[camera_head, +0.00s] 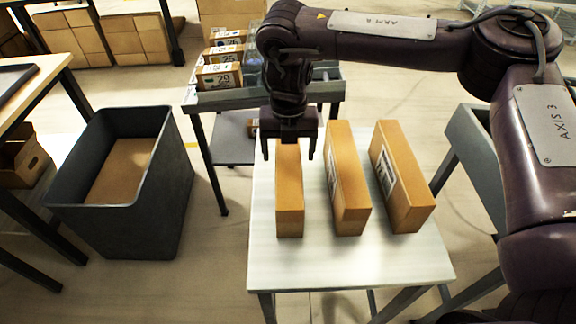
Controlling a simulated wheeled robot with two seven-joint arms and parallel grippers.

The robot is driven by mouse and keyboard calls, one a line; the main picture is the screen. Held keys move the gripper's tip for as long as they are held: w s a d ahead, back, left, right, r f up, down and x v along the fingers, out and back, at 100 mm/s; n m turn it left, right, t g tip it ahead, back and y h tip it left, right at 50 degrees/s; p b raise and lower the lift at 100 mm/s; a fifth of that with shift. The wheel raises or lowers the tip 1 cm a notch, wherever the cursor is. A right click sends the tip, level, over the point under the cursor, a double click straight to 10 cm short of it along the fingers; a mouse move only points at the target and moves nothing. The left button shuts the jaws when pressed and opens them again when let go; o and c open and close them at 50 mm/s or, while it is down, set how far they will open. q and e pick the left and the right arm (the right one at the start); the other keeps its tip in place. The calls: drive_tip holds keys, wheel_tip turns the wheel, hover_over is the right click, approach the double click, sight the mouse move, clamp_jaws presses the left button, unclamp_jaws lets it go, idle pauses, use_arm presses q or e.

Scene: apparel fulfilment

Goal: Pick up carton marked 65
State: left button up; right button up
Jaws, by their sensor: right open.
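Three brown cartons stand on edge in a row on a pale table (350,262): the left carton (289,195), the middle carton (345,175) and the right carton (405,180). The middle and right cartons have white labels on their left faces, too oblique to read, so I cannot tell which is marked 65. My right gripper (290,150) points down, open, over the far end of the left carton, with its fingers on either side of the carton's top. Contact is not clear. My left gripper is not in view.
A dark grey bin (180,190) with a brown carton inside stands on the floor at left. A grey rack (212,98) behind the table holds several small labelled boxes (219,77). Another grey stand (470,150) is right of the table. The table's front is clear.

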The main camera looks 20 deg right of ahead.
drive_tip(key=f, duration=0.2)
drive_tip(key=shift+s+a+f+p, duration=0.1)
drive_tip(key=shift+s+f+p, duration=0.2)
drive_tip(key=shift+s+f, duration=0.1)
wheel_tip(320, 180, down, 4)
drive_tip(key=shift+r+p, duration=0.15)
drive_tip(key=shift+p, duration=0.2)
drive_tip(key=shift+f, duration=0.3)
drive_tip(key=c, duration=1.3)
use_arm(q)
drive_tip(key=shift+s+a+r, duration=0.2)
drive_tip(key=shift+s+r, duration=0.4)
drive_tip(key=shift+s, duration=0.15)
use_arm(e)
drive_tip(key=shift+w, duration=0.1)
drive_tip(key=shift+c, duration=0.2)
